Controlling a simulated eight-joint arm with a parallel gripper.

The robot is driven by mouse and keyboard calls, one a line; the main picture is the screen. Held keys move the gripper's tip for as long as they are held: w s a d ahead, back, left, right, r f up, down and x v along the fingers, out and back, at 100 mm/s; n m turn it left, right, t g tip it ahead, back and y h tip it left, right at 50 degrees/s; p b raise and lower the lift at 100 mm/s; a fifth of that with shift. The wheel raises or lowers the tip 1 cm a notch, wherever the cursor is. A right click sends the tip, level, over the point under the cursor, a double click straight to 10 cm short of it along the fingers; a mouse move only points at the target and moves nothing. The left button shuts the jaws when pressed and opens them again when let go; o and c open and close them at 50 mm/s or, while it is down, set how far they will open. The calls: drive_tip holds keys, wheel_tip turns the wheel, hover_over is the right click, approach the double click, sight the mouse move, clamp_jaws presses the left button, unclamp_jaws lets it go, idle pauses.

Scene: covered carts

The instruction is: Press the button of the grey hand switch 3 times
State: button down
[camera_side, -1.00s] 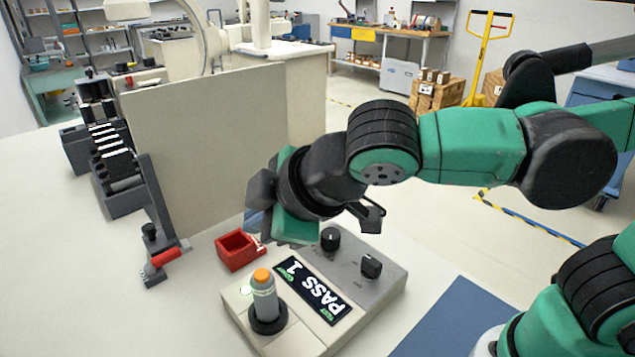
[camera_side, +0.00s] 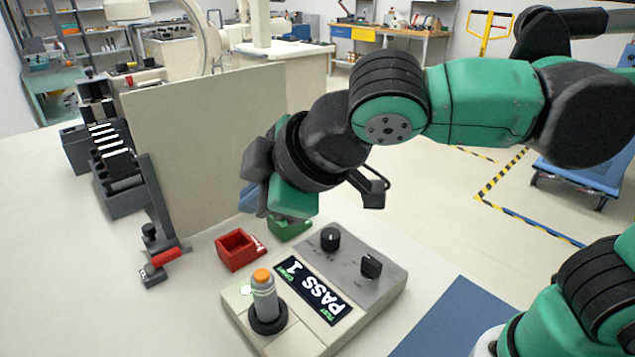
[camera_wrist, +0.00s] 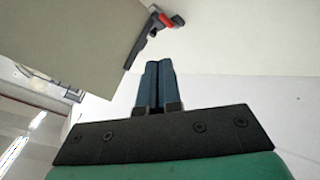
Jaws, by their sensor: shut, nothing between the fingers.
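The grey hand switch (camera_side: 264,299) stands upright in a black ring holder on the control box (camera_side: 393,300), in the lower middle of the side view. Its orange button (camera_side: 261,275) is on top and uncovered. The box's display (camera_side: 312,290) reads "PASS 1". My gripper (camera_side: 247,200) is above and behind the hand switch, apart from it, near the beige panel. Its blue fingers are shut together and empty, as the wrist view (camera_wrist: 158,86) also shows. The hand switch is not seen in the wrist view.
A beige panel (camera_side: 200,150) stands upright behind my gripper. A red bin (camera_side: 237,250) and a green bin (camera_side: 288,229) sit behind the box. A grey fixture with a red handle (camera_side: 164,258) is at left, also in the wrist view (camera_wrist: 163,20). Two black knobs (camera_side: 370,265) (camera_side: 330,238) rise from the box.

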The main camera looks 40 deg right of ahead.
sight(267, 276)
drive_tip(key=shift+f, duration=3.9)
drive_tip(key=shift+f, duration=0.15)
drive_tip(key=shift+f, duration=0.25)
drive_tip(key=shift+f, duration=0.35)
drive_tip(key=shift+r, duration=0.8)
drive_tip(key=shift+r, duration=2.5)
